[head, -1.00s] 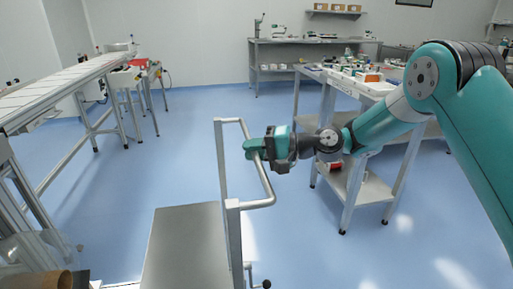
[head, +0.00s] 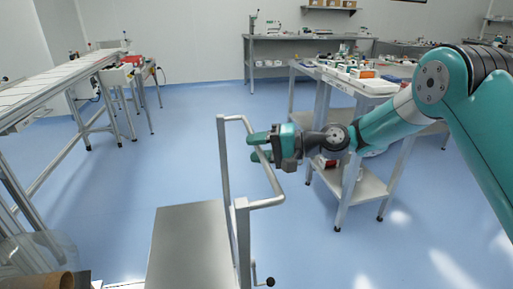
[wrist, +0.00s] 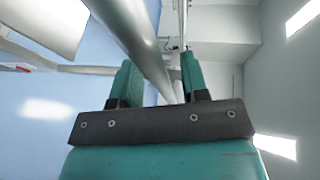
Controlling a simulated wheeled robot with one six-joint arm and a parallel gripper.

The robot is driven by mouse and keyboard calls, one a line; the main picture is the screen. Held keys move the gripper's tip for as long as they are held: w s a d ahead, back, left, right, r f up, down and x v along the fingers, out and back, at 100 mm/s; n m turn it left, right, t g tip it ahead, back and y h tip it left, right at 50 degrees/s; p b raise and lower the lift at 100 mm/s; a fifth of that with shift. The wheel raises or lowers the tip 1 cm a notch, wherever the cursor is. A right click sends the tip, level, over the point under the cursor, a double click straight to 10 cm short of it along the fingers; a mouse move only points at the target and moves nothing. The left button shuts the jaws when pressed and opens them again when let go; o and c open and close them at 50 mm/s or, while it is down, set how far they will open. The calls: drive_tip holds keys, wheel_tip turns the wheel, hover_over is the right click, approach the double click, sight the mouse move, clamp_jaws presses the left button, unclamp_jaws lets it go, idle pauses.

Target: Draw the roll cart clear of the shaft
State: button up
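The roll cart stands low in the centre of the head view, with a grey flat top (head: 190,245) and an upright tubular handle (head: 222,165). My gripper (head: 260,147) is at the handle's crossbar, its two green fingers spread, one above the other. In the wrist view, the fingers (wrist: 158,80) stand apart and the grey bar (wrist: 135,40) runs between them. I cannot tell whether either finger touches it. A brown roll core (head: 40,283) and a clear, film-like cylinder show at the lower left edge. I cannot make out the shaft.
A long conveyor-like table (head: 50,92) runs along the left. A white-topped workbench (head: 365,85) stands behind my arm on the right, and a grey bench (head: 300,45) is at the back wall. Blue floor (head: 175,130) is open between them.

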drive_tip(key=shift+d, duration=0.15)
drive_tip(key=p+v, duration=0.1)
drive_tip(key=v, duration=1.6)
drive_tip(key=shift+s+d, duration=0.1)
